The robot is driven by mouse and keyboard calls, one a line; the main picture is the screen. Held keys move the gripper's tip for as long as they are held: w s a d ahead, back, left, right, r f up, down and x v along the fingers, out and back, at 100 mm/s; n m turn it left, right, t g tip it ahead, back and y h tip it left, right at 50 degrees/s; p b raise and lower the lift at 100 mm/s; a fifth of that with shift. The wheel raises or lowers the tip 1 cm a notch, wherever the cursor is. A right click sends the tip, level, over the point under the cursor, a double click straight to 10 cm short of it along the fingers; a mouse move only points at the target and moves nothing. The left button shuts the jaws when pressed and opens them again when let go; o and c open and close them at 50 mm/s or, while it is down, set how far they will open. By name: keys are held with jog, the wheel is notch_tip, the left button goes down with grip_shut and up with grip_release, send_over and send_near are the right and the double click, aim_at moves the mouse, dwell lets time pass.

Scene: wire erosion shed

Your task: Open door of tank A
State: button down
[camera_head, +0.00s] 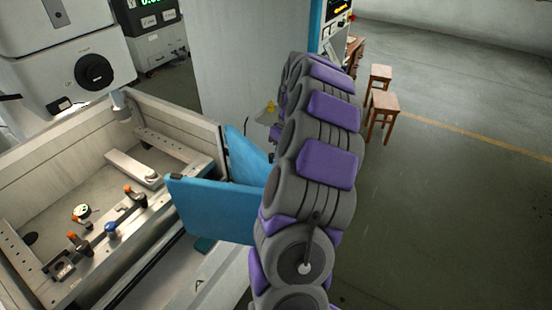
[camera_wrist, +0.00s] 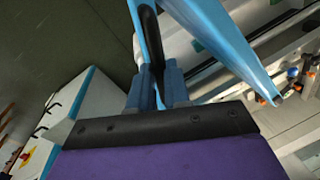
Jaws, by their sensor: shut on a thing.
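The tank (camera_head: 45,153) is open-topped and pale, at the left of the head view. A blue door (camera_head: 213,208) stands at its right side, with another blue face (camera_head: 246,160) angled behind it. The door looks swung out from the tank, but the hinge cannot be made out. In the wrist view the door shows as a blue edge (camera_wrist: 222,42) with a black handle (camera_wrist: 150,38). My gripper (camera_wrist: 157,82) is shut on the black handle, one finger on each side. In the head view my arm hides the gripper and handle.
Inside the tank is a rail with orange and blue knobs (camera_head: 111,229). A white machine head (camera_head: 65,62) hangs above the tank's far side. Two wooden stools (camera_head: 383,104) stand at the back right. The floor (camera_head: 450,220) on the right is clear.

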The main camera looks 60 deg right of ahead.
jog(key=shift+s+d, duration=0.1)
jog(key=shift+s, duration=0.1)
jog(key=c, duration=1.5)
grip_release()
jog(key=shift+c, duration=0.2)
jog(key=o, duration=0.3)
jog(key=shift+s+r, duration=0.1)
jog(key=shift+s, duration=0.15)
jog(key=shift+o, duration=0.7)
jog(key=shift+w, duration=0.3)
jog(key=shift+d+r, duration=0.15)
jog(key=shift+r, duration=0.35)
notch_tip(320, 180, up, 16)
jog(key=d+p, duration=0.3)
jog(key=p, duration=0.1)
jog(key=shift+s, duration=0.35)
jog(key=shift+f, duration=0.15)
